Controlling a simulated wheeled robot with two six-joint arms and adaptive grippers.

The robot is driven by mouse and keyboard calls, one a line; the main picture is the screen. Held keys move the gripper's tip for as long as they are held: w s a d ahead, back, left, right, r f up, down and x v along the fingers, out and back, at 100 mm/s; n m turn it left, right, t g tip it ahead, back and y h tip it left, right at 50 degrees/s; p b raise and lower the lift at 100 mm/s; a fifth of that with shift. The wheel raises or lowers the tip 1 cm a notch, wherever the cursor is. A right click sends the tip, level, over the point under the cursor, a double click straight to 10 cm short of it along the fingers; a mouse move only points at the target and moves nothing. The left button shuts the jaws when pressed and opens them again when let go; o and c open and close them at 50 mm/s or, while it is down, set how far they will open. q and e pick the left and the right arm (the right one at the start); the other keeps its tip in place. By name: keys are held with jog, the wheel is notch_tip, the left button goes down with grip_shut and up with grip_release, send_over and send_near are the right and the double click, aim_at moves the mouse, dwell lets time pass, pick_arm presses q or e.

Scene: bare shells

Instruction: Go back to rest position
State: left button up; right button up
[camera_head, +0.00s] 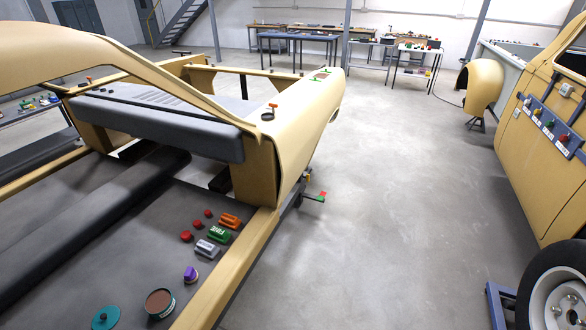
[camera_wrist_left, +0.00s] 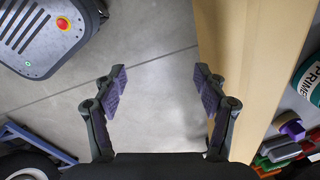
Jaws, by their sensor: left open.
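My left gripper (camera_wrist_left: 160,76) shows in the left wrist view. Its two dark fingers with purple pads are spread apart, and the gap between them is empty. Grey floor shows between the fingers. The right finger overlaps the edge of a tan body sill (camera_wrist_left: 255,65) in this view; whether it touches cannot be told. Neither gripper shows in the head view, and my right gripper is in no view.
A tan car shell with a grey seat (camera_head: 155,120) stands at the left, its sill (camera_head: 235,262) running forward. Several small items and a brown-topped can (camera_head: 160,303) lie on its floor. A tan door (camera_head: 545,160) and wheel (camera_head: 556,300) stand right. Floor (camera_head: 370,200) between is clear.

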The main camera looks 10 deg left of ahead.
pick_arm(q)
jog(key=s+d+f+n+b, duration=0.3)
jog(key=s+f, duration=0.6)
jog(key=f, duration=0.1)
jog(key=s+d+f+n+b, duration=0.3)
jog(key=s+f+b, duration=0.1)
jog(key=s+f, duration=0.5)
jog(key=shift+s+d+f, duration=0.2)
jog(key=shift+d+f, duration=0.2)
jog(key=shift+f, duration=0.35)
pick_arm(e)
notch_tip(320, 180, down, 10)
jog(key=shift+w+a, duration=0.25)
